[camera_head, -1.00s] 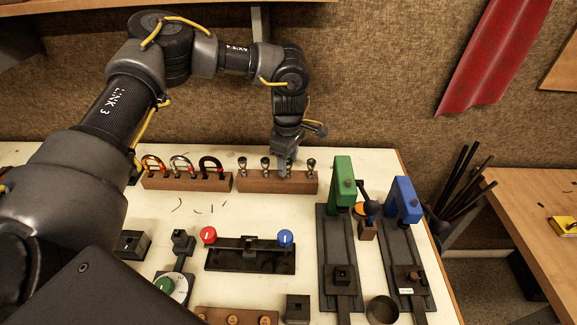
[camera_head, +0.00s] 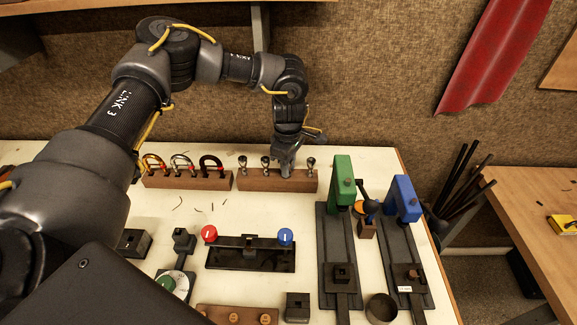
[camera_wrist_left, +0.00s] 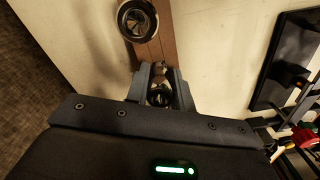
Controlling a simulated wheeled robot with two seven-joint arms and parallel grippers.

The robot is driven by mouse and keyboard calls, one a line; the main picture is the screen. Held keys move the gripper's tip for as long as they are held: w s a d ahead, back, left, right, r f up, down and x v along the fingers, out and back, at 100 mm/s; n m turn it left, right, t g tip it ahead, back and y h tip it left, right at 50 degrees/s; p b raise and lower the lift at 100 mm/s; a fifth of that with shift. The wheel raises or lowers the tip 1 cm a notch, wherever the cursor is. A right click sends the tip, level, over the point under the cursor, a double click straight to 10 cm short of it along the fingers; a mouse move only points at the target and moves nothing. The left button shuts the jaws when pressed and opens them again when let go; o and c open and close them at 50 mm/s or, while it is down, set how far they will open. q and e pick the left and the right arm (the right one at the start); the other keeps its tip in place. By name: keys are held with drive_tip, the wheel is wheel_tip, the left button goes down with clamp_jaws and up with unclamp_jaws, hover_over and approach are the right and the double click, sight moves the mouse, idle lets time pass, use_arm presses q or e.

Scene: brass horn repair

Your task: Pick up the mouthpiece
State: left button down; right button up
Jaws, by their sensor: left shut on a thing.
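A wooden rack (camera_head: 257,184) at the back of the bench holds a row of metal mouthpieces. Two of them, the leftmost mouthpiece (camera_head: 243,163) and the one beside it (camera_head: 266,163), stand left of my left gripper (camera_head: 285,170), and another mouthpiece (camera_head: 311,164) stands to its right. My left gripper points down over the rack and is shut on a mouthpiece (camera_wrist_left: 160,96), seen between the fingers in the wrist view. The head view does not show clearly whether this one is clear of the rack. A neighbouring mouthpiece (camera_wrist_left: 137,18) shows in the wrist view. My right gripper is out of view.
A second wooden rack (camera_head: 187,182) with horseshoe-shaped pieces stands to the left. A green clamp-like tool (camera_head: 343,180) and a blue one (camera_head: 405,198) stand close on the right.

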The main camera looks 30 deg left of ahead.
use_arm(q)
drive_tip(key=shift+r+b, duration=0.45)
drive_tip(key=shift+r, duration=0.05)
wheel_tip(320, 180, up, 2)
drive_tip(key=shift+d+r+b, duration=0.15)
drive_tip(key=shift+b, duration=0.5)
drive_tip(key=s+d+r+b, duration=0.3)
drive_tip(key=s+d+r, duration=0.6)
drive_tip(key=s, duration=0.1)
drive_tip(key=shift+d+r+b, duration=0.2)
drive_tip(key=shift+r+b, duration=0.2)
wheel_tip(320, 180, up, 4)
drive_tip(key=p, duration=0.5)
drive_tip(key=shift+r, duration=0.25)
